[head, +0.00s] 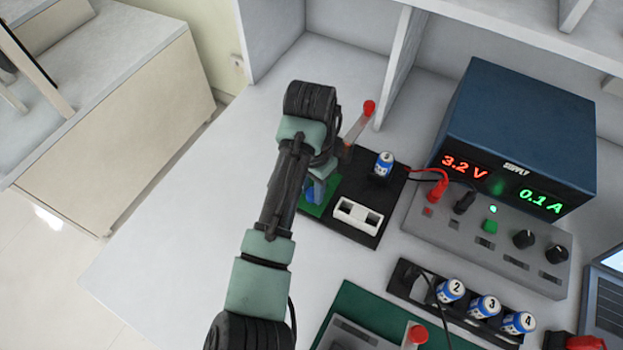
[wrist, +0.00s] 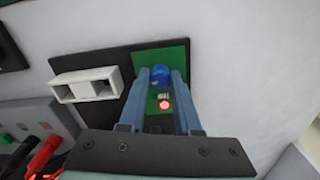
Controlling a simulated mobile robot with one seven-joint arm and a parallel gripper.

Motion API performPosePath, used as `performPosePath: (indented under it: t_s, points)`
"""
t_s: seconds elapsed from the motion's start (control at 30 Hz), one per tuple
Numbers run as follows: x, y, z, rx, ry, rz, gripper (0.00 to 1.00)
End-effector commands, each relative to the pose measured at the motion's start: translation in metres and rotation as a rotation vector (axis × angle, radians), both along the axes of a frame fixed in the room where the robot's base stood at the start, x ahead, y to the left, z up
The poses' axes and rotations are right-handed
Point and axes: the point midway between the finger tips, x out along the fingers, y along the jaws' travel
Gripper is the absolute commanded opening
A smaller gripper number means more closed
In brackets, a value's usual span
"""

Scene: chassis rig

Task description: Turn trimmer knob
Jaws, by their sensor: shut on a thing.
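The blue trimmer knob (wrist: 160,72) sits on a small green circuit board (wrist: 172,57) at one end of a black base plate. My gripper (wrist: 160,76) reaches down over the board, with one blue-grey finger on each side of the knob, shut on it. A red light (wrist: 165,104) glows on the board between the fingers. In the head view my gripper (head: 318,190) stands over the green board (head: 314,210), and my wrist hides the knob.
The black plate (head: 364,238) also carries a white holder (head: 357,215) and an upright blue-and-white cell (head: 383,164). A red-capped stick (head: 360,122) stands behind. The power supply (head: 520,130) reads 3.2 V and 0.1 A. Bare bench lies left.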

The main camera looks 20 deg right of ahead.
Motion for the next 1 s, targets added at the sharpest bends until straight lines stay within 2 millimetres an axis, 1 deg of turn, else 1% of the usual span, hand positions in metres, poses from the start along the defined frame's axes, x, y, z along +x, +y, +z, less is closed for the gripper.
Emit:
performPosePath:
  t_s: [0.03,0.2,0.47,0.5,0.63,0.67,0.9,1.0]
  points:
    - [-0.0007,-0.0009,0.0057,-0.002,0.002,0.023,0.00]
    - [-0.0001,-0.0007,0.0022,-0.001,-0.001,0.062,0.00]
    - [0.0005,-0.0005,0.0012,-0.001,-0.003,0.063,0.00]
    - [0.0005,-0.0005,0.0012,-0.001,-0.003,0.063,0.37]
    - [0.0003,-0.0004,0.0009,0.000,-0.002,0.062,0.61]
    - [0.0003,-0.0003,0.0009,0.000,-0.002,0.062,0.62]
    - [0.0001,-0.0002,0.0007,0.000,-0.001,0.063,0.62]
    - [0.0004,-0.0003,0.0048,0.000,-0.002,0.063,0.62]
